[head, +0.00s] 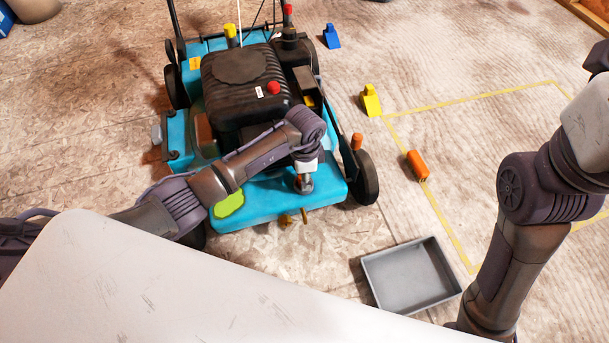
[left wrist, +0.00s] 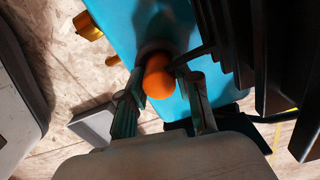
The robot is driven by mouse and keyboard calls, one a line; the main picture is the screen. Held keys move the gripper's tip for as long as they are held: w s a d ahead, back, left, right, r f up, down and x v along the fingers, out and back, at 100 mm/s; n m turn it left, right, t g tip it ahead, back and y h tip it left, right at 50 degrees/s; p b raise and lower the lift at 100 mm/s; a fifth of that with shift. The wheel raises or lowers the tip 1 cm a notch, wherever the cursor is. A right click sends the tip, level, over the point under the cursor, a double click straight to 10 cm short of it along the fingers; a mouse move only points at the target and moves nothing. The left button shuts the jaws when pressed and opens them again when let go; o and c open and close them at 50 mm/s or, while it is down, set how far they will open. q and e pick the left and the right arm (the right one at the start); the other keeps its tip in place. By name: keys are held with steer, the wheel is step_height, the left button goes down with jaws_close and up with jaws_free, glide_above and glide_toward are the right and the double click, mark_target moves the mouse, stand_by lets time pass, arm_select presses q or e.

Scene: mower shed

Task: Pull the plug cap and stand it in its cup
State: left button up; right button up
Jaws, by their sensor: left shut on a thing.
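My left gripper (head: 305,184) is at the front edge of the blue mower deck (head: 275,203), pointing down. In the left wrist view its two fingers (left wrist: 163,88) are shut on a rounded orange cap (left wrist: 157,76), one finger on each side. The cap is over the blue deck, and its lower end is hidden, so I cannot tell whether it is seated or free. In the head view the gripper hides this cap. I cannot pick out a cup for it with certainty. My right arm is at the right, with its gripper out of view.
Brass fittings (head: 285,219) stick out below the deck front. The black engine (head: 245,80) with a red knob (head: 273,87) stands behind my gripper. Taped floor (head: 481,97) is mostly clear.

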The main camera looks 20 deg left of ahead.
arm_select(q)
steer(key=shift+f, duration=0.25)
steer(key=o, duration=1)
steer(key=shift+f, duration=0.15)
steer(key=shift+r, duration=0.2)
step_height(320, 180, up, 12)
steer(key=shift+f, duration=0.1)
